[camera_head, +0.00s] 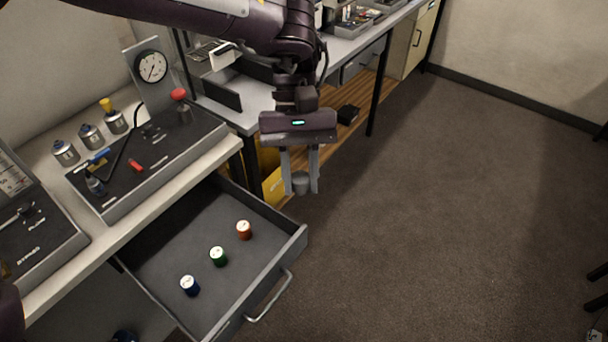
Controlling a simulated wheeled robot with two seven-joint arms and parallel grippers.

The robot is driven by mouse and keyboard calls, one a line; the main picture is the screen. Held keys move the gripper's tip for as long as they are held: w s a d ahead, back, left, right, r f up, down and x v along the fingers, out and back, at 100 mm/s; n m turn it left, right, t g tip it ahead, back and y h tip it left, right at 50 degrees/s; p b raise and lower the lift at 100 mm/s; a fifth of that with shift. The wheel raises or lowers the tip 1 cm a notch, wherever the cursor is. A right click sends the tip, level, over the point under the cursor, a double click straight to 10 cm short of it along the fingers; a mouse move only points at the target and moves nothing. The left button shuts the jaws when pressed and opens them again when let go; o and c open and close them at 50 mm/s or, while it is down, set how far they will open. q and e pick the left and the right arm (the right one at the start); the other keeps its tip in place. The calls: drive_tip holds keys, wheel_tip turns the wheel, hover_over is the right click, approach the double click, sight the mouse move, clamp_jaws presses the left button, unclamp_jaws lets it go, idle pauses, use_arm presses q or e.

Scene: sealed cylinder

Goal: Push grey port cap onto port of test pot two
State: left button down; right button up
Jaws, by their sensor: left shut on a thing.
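My left gripper (301,176) is shut on a small grey cylindrical piece (300,183), which looks like the grey port cap. It holds it up beyond the far right corner of the open drawer, with the floor behind it. Three small metal pots stand in a row at the back left of the bench: a left one (66,153), a middle one (91,138) and a right one (116,122) with a yellow top. I cannot read which is test pot two, and their ports are too small to make out. My right gripper is not in view.
An open drawer (170,238) holds a blue (189,286), a green (218,256) and a red (243,230) cap. A dark test board (150,165) with a pressure gauge (151,67) lies on the bench above it.

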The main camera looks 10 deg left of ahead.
use_arm(q)
drive_tip(key=s+a+r+n+h, duration=0.1)
drive_tip(key=s+a+r+n, duration=0.1)
drive_tip(key=a+r+n, duration=0.1)
drive_tip(key=shift+a+r+t+h, duration=0.3)
drive_tip(key=shift+r, duration=0.45)
drive_tip(key=shift+w+d, duration=0.15)
drive_tip(key=w+d+n+t+h, duration=0.1)
drive_tip(key=w+d+n, duration=0.3)
drive_tip(key=w+d, duration=0.4)
drive_tip(key=shift+d+n+t+h, duration=0.3)
drive_tip(key=shift+d+h, duration=0.1)
drive_tip(key=shift+d, duration=0.55)
drive_tip(key=shift+w, duration=0.1)
